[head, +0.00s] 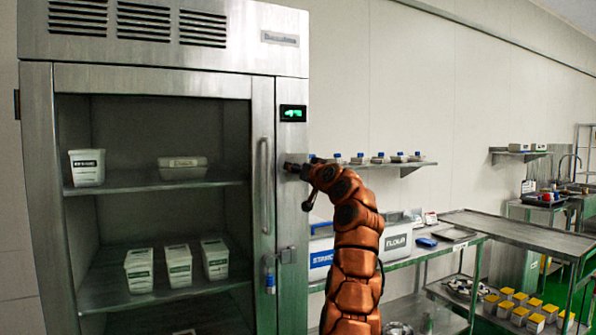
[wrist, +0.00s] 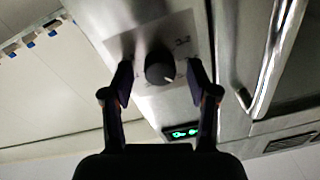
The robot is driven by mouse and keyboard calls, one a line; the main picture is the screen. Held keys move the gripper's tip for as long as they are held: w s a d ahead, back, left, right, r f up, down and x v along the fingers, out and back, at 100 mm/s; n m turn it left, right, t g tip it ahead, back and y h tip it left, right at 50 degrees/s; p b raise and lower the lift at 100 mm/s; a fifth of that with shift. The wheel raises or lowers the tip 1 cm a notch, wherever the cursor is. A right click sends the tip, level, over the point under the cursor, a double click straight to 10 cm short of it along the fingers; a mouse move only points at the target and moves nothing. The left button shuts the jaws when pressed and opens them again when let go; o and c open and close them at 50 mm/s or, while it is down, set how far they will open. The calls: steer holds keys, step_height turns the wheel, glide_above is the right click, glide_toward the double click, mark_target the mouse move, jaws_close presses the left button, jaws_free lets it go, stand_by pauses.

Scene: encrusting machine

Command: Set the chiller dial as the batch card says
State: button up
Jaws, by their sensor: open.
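The chiller (head: 165,75) is a tall steel cabinet with a glass door on the left of the head view. Its dial (wrist: 160,68) is a dark round knob with a light pointer mark, on a pale plate in the wrist view. Marks on the plate are too blurred to read. My gripper (wrist: 161,84) is open, one finger on each side of the dial, with gaps showing between. In the head view my gripper (head: 297,168) is at the chiller's right front post and hides the dial. A lit green display (head: 293,113) is above it, its reading unclear. I cannot make out the batch card.
The door's vertical handle (head: 265,185) stands just left of my gripper. A wall shelf (head: 425,164) with blue-capped bottles is close on the right. A bench with labelled bins (head: 397,240) stands below, beside my arm.

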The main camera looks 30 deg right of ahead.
steer(key=shift+s, duration=0.1)
steer(key=s, duration=1.1)
steer(key=shift+s+a+f, duration=0.3)
steer(key=shift+s, duration=0.1)
stand_by(0.3)
stand_by(0.6)
